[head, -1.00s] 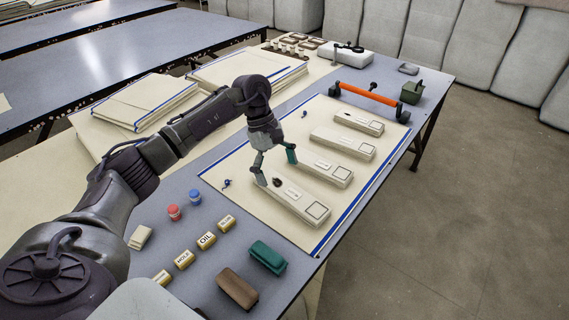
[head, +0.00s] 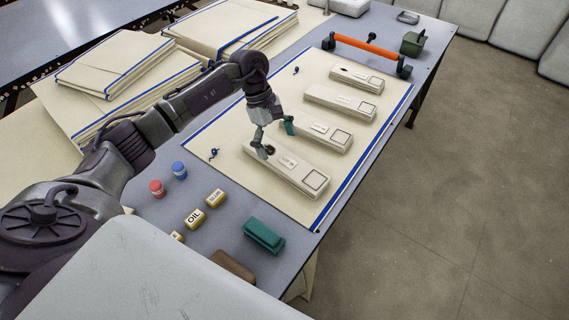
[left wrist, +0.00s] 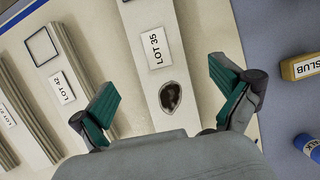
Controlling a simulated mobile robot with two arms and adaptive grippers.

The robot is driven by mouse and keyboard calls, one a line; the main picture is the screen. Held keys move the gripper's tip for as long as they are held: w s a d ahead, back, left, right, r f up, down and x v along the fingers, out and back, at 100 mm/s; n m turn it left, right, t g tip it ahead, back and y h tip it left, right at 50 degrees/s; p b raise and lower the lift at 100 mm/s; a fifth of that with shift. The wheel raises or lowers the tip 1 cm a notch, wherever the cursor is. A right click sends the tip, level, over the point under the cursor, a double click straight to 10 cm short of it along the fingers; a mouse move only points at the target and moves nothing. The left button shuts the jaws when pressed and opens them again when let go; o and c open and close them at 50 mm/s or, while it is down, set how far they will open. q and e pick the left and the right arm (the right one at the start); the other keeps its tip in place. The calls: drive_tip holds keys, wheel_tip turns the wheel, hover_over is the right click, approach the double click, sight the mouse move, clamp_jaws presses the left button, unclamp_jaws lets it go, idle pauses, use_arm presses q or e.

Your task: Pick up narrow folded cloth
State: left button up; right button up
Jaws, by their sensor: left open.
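Several narrow folded cream cloths lie side by side. The nearest is the LOT 35 cloth (head: 298,174), with a dark oval spot near its far-left end; the spot and label show on this cloth in the left wrist view (left wrist: 151,14). Behind it lie the LOT 42 cloth (head: 338,141) and others (head: 342,104) (head: 365,84). My left gripper (head: 277,139) is open above the spotted end of the LOT 35 cloth. In the left wrist view its green-padded fingers (left wrist: 164,75) stand on either side of this cloth, not closed on it. Whether the fingertips touch anything is unclear. My right gripper is out of view.
The cloths lie on a cream sheet (head: 232,166) with blue edges. Around it are an orange-handled bar (head: 366,46), a green block (head: 264,236), small labelled blocks (head: 194,218), red and blue jars (head: 157,188), and stacked larger cloths (head: 120,60). Floor lies to the right.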

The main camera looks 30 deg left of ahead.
sight(284, 159)
use_arm(q)
drive_tip(key=x, duration=0.4)
drive_tip(key=shift+d+f+b, duration=0.25)
drive_tip(key=shift+f+b, duration=0.1)
drive_tip(key=shift+b, duration=0.05)
drive_tip(key=c, duration=1.3)
drive_tip(key=shift+r, duration=0.15)
